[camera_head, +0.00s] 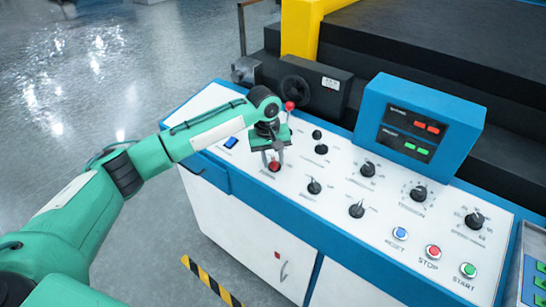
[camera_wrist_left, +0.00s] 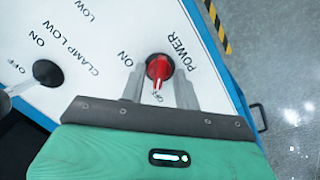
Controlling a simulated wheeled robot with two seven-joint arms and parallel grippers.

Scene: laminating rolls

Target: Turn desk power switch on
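The power switch is a red rotary knob (camera_wrist_left: 158,68) on a black base on the white desk panel, marked POWER, ON and OFF. Its pointer end faces the OFF mark in the left wrist view. The red knob (camera_head: 274,166) also shows in the head view at the panel's left part, below my left gripper (camera_head: 274,160). In the left wrist view my left gripper (camera_wrist_left: 160,82) is open, with one grey finger on each side of the knob. A narrow gap seems to remain; contact is not clear. My right gripper is not in view.
A black clamp knob (camera_wrist_left: 47,73) sits beside the power knob. More black knobs, a blue rocker switch (camera_head: 230,142), and RESET, STOP and START buttons (camera_head: 433,251) lie on the panel. A red-tipped lever (camera_head: 289,106) and blue display box (camera_head: 418,125) stand behind.

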